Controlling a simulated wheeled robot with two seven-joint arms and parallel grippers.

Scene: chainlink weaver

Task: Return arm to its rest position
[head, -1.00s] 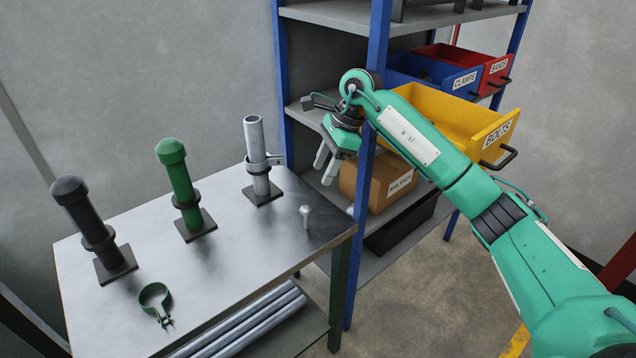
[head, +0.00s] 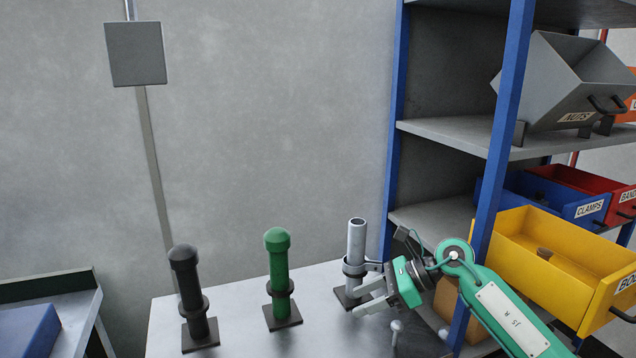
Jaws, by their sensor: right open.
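My right gripper (head: 366,297) is open, with its pale fingers apart and nothing seen between them. In the head view it appears just right of the galvanised post (head: 356,238), low beside its base; whether a finger touches anything is unclear. My right arm (head: 492,310) comes in from the lower right, past the blue shelf upright. A bolt (head: 397,328) stands on the bench (head: 240,340) below the gripper. My left gripper is out of view.
A green post (head: 278,262) and a black post (head: 185,280) stand on the bench. The shelf on the right holds a yellow bolts drawer (head: 520,268), a blue clamps bin (head: 590,209) and a tilted grey nuts bin (head: 545,85). A blue item (head: 25,332) lies lower left.

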